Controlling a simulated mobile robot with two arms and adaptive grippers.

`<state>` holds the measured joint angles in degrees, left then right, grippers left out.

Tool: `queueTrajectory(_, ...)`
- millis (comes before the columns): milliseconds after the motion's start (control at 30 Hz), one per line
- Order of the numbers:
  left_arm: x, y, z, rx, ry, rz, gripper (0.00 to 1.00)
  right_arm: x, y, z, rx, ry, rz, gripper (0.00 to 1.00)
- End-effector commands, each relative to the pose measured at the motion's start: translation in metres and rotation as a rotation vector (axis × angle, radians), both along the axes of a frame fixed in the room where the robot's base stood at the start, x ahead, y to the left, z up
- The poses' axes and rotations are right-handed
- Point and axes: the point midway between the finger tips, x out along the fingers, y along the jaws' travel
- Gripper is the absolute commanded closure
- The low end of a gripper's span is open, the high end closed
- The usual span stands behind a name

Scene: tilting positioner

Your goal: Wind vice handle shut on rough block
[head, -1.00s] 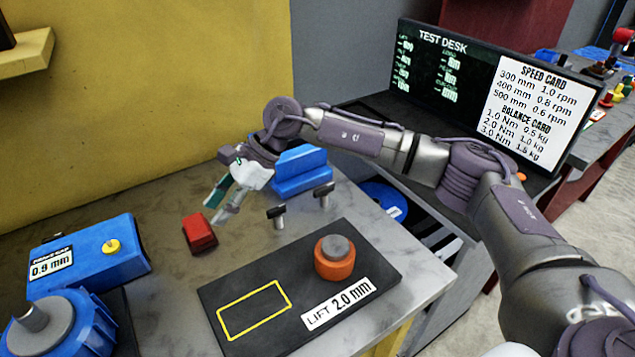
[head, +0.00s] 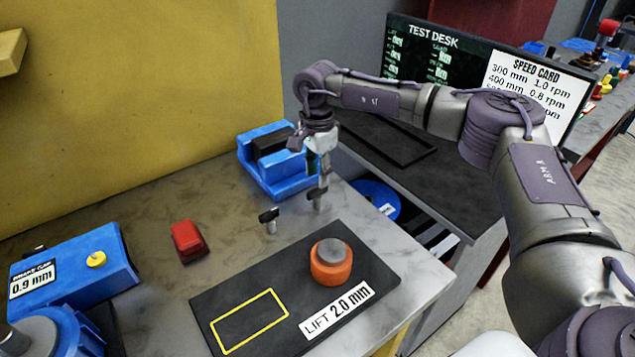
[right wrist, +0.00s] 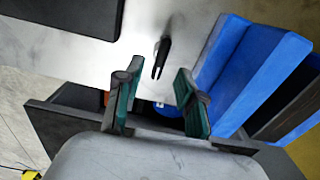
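A blue vice (head: 272,183) stands on the bench by the yellow wall, with a dark rough block (head: 272,142) between its jaws. Two black T-shaped handles, a left one (head: 268,216) and a right one (head: 317,195), stand in front of it; I cannot tell which belongs to the vice. My right gripper (head: 322,180) points down by the right handle; contact is unclear. In the right wrist view its teal-padded fingers (right wrist: 155,85) are apart with nothing between them. One black handle (right wrist: 163,55) shows beyond the tips, and the vice (right wrist: 245,65) is on the right.
A black plate (head: 235,289) with a yellow outline and an orange-and-grey knob (head: 331,262) lies in front. A red block (head: 187,242) and blue brake-cap box (head: 80,268) are on the left. The test desk screen (head: 480,75) stands behind my right arm.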

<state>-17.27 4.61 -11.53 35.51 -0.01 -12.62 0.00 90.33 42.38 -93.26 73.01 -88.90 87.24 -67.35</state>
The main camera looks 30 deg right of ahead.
Motion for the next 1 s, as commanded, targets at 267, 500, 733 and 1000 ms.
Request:
queueTrajectory(267,0.0,0.0,0.006,0.0,0.0,0.001,0.6,0.0,0.0,-0.036,0.0,0.0,-0.001,0.61)
queueTrajectory(500,0.0,0.0,0.006,0.0,0.0,0.001,0.6,0.0,0.0,-0.041,0.0,-0.001,0.0,0.61)
queueTrajectory(733,0.0,0.0,0.006,0.0,-0.001,0.002,0.6,0.0,0.0,-0.041,0.001,-0.001,0.0,0.78)
queueTrajectory(1000,0.001,0.0,0.006,0.0,-0.001,0.002,0.6,0.0,0.001,-0.041,0.001,-0.001,0.0,1.0)
